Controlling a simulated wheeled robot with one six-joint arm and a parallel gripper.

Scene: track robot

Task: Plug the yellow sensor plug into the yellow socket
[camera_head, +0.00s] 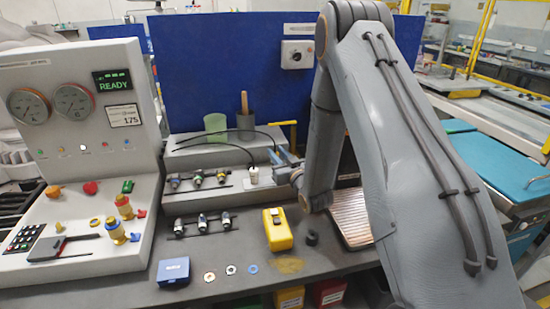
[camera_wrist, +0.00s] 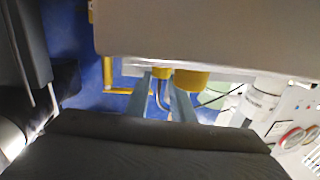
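My gripper (camera_head: 283,157) is low over the right end of the grey step, just right of a white connector (camera_head: 253,175) standing there. In the wrist view its two blue-grey fingers (camera_wrist: 160,88) point toward the edge of a pale block. A small yellow piece, apparently the yellow plug (camera_wrist: 162,72), shows between the fingertips, with a thin cable beside it. I cannot tell if the fingers press on it. A larger yellow cylinder (camera_wrist: 192,81) is just right of the fingers; I cannot tell whether it is the socket. My fingers hide the yellow piece in the head view.
A gauge panel (camera_head: 75,100) stands left. A yellow box (camera_head: 277,229), a blue box (camera_head: 174,272) and small rings are on the bench. A green cup (camera_head: 215,126) and black cables are behind.

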